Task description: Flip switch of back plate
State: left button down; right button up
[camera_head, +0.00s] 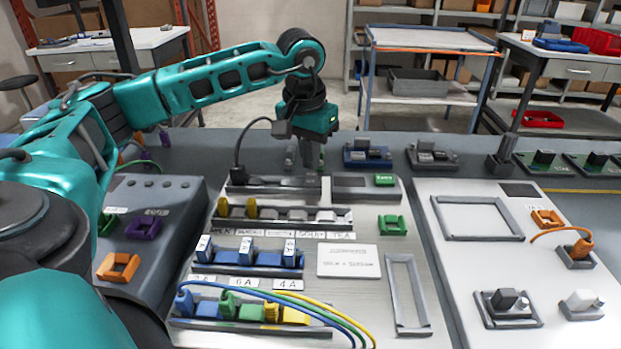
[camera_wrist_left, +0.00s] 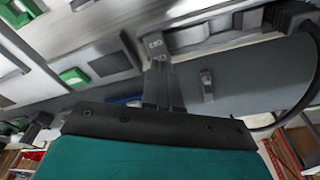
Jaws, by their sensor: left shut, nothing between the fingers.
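My left gripper (camera_head: 311,165) points down near the back edge of the middle light panel; its fingers are shut and empty. Its shut fingertips (camera_wrist_left: 157,48) also show in the left wrist view. A small grey switch (camera_head: 291,153) stands on the grey back plate (camera_head: 222,149), just left of the gripper in the head view. In the left wrist view the switch (camera_wrist_left: 207,86) lies right of the fingers, apart from them. I cannot tell which way its lever leans. My right gripper is not in view.
The middle panel (camera_head: 228,222) carries blue blocks, labels and coloured cables. A black cable (camera_head: 239,150) arches left of the gripper. A second light panel (camera_head: 460,255) lies at right, a grey box (camera_head: 150,250) at left.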

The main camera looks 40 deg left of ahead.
aim_at(311, 174)
pick_arm(q)
jog(key=shift+f+b, duration=0.6)
jog(key=shift+f, duration=0.3)
jog(key=shift+r, duration=0.1)
jog(key=shift+r+p, duration=2.95)
jog(key=shift+r, duration=0.5)
